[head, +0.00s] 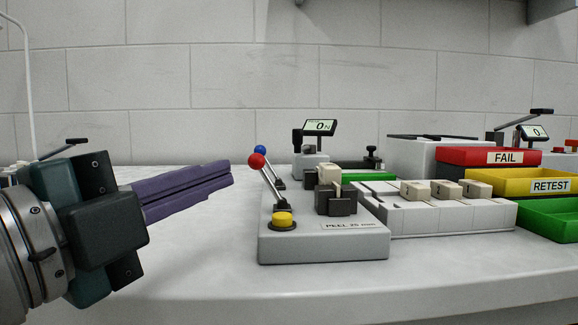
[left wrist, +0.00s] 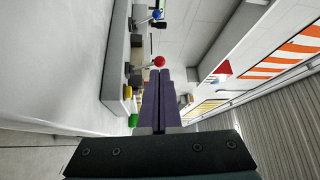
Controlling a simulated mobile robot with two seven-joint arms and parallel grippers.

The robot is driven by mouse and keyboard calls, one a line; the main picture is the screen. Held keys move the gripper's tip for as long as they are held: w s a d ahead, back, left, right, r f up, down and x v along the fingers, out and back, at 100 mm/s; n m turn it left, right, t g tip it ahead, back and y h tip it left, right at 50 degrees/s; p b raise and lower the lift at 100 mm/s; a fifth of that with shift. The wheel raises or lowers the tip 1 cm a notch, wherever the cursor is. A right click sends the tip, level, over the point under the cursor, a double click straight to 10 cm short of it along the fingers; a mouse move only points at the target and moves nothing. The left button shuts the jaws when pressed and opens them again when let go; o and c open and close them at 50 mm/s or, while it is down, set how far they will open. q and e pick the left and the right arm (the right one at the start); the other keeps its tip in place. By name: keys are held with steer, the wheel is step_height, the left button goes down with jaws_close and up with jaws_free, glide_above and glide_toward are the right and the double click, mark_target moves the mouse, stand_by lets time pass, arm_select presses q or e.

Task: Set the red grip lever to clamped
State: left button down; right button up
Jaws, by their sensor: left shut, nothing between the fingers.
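The red grip lever (head: 257,161) has a red ball on a thin metal rod. It rises from a grey fixture (head: 320,248) marked PEEL 25 mm and leans to the left in the head view. Its red ball also shows in the left wrist view (left wrist: 159,62), just beyond my fingertips. My left gripper (head: 231,173) has purple fingers, shut and empty, pointing right. In the head view its tips end slightly left of the red ball, apparently a small gap away. Depth between them is hard to judge. My right gripper is in neither view.
A blue-knobbed lever (head: 261,150) stands close behind the red one. A yellow button (head: 283,220) sits at the fixture's front left. Right of it are a white block rack (head: 450,222) and red FAIL (head: 475,156), yellow RETEST and green trays. The table front is clear.

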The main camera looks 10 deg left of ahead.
mark_target(257, 156)
arm_select(q)
steer(key=shift+x, duration=1.65)
steer(key=shift+r+p, duration=0.2)
steer(key=shift+p, duration=0.35)
steer(key=m+p, duration=0.1)
steer(key=p, duration=0.2)
steer(key=shift+d+r+g, duration=0.25)
steer(key=shift+g, duration=0.15)
steer(key=d+m+g+y+p, duration=0.1)
steer(key=m+p, duration=0.1)
steer(key=p, duration=0.4)
steer(key=d+r+m+g+p, duration=0.1)
steer(key=p, duration=0.6)
steer(key=w+d+r+m+g+y+p, duration=0.1)
steer(key=d+m+p, duration=0.1)
steer(key=p, duration=0.4)
steer(key=shift+w+r+m+g+y+p, duration=0.1)
steer(key=shift+r+m+g+y+p, duration=0.2)
steer(key=shift+p, duration=0.1)
steer(key=shift+f+b, duration=0.6)
steer(key=shift+f, duration=0.05)
steer(key=shift+a, duration=0.1)
steer(key=shift+r, duration=0.1)
